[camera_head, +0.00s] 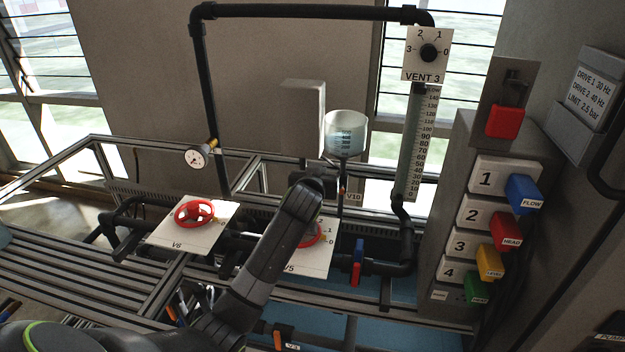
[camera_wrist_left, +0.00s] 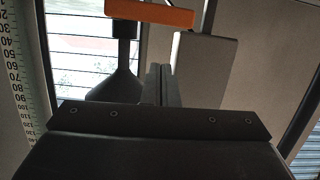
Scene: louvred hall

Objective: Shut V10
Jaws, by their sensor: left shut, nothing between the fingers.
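The V10 label (camera_head: 353,196) is on a small plate below the clear graduated vessel (camera_head: 345,134). A small piece of the orange-red valve lever (camera_head: 343,188) shows beside the label; my gripper hides part of that area. In the left wrist view, an orange lever (camera_wrist_left: 150,14) lies crosswise at the top edge, ahead of my fingertips and apart from them in the picture. My left gripper (camera_head: 332,180) is shut and empty, just left of the V10 pipe; its fingers show in the wrist view (camera_wrist_left: 165,75). My right gripper is not in view.
Red handwheels V6 (camera_head: 194,214) and V5 (camera_head: 312,236) sit on white plates, V5 partly behind my left arm. A blue and red lever (camera_head: 357,262) stands right of V5. The graduated tube (camera_head: 417,150) and switch panel (camera_head: 470,210) rise on the right.

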